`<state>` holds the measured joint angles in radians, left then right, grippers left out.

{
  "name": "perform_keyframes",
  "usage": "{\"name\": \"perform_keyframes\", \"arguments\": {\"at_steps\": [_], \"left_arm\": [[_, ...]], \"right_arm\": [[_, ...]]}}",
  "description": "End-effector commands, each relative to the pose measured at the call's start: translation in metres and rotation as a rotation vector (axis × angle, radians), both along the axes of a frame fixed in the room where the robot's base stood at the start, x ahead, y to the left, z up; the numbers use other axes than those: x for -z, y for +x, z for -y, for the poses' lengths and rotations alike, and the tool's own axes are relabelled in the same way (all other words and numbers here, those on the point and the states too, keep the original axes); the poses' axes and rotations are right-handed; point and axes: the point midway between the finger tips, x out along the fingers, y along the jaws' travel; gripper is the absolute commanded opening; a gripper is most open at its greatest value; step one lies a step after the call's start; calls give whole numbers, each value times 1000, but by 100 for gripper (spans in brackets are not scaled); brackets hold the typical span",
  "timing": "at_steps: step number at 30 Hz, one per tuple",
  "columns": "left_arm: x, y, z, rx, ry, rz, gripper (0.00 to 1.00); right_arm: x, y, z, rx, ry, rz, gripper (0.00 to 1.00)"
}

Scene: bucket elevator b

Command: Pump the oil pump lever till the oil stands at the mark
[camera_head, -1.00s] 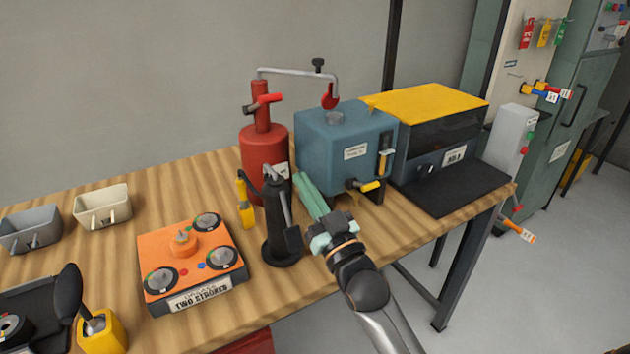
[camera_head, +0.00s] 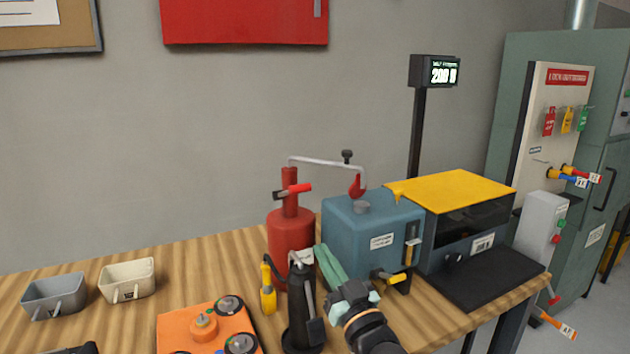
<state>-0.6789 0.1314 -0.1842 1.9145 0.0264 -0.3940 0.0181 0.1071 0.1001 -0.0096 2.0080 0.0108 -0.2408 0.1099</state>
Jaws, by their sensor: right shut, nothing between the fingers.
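The red oil pump (camera_head: 290,236) stands upright on the wooden bench, with its lever (camera_head: 294,190) at the top of its neck. A pale pipe (camera_head: 325,162) runs from the pump top to a red end piece over the blue tank (camera_head: 350,232). The tank's front has a narrow upright gauge (camera_head: 412,251); its oil level and mark are too small to read. My right gripper (camera_head: 322,252) is shut and empty. Its teal fingers appear just right of the pump body and below the lever, in front of the blue tank. My left gripper is out of view.
A black tool with a metal handle (camera_head: 302,312) and a small yellow tool (camera_head: 268,288) stand before the pump. An orange box with dials (camera_head: 180,330) is at lower left. A yellow-topped machine (camera_head: 460,190) stands right of the tank.

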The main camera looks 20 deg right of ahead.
Motion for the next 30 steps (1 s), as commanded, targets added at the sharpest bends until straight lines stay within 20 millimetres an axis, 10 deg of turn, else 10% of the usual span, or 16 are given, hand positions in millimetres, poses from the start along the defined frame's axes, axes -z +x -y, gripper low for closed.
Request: {"name": "perform_keyframes", "arguments": {"at_steps": [18, 30], "left_arm": [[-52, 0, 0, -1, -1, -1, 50], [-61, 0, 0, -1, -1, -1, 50]], "right_arm": [[-155, 36, -5, -12, -14, -426, 0], [-182, 21, -3, -3, -34, -553, 0]]}}
